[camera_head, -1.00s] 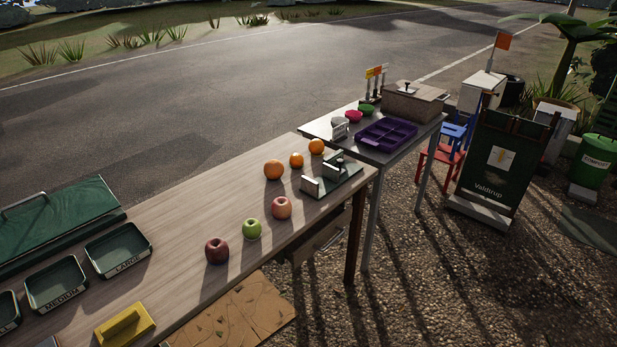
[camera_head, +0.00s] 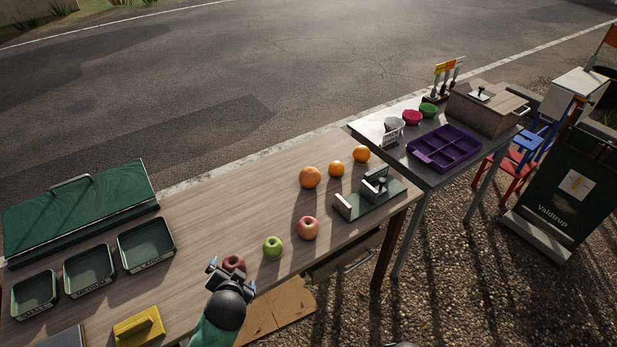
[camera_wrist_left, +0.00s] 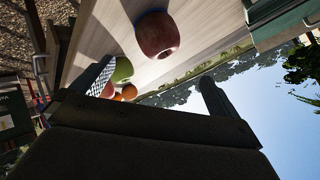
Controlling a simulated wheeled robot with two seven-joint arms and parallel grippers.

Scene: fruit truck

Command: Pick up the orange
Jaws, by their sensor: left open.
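Three oranges sit in a row towards the back right of the wooden table: a larger orange (camera_head: 310,177), a middle orange (camera_head: 336,168) and a right orange (camera_head: 361,154). My left gripper (camera_head: 231,276) is open and empty at the table's front edge, close to the dark red apple (camera_head: 234,262) and well short of the oranges. It partly covers that apple. In the left wrist view the dark red apple (camera_wrist_left: 157,35) is near, beyond the open fingers. Orange fruit (camera_wrist_left: 129,91) shows small behind the green apple (camera_wrist_left: 122,70). My right gripper is not in view.
A green apple (camera_head: 272,246) and a pinkish apple (camera_head: 307,228) stand between my gripper and the oranges. A green metal stand (camera_head: 372,205) is right of the oranges. Green trays (camera_head: 146,245) and a yellow block (camera_head: 139,327) are left. A purple tray (camera_head: 421,158) is on the grey table.

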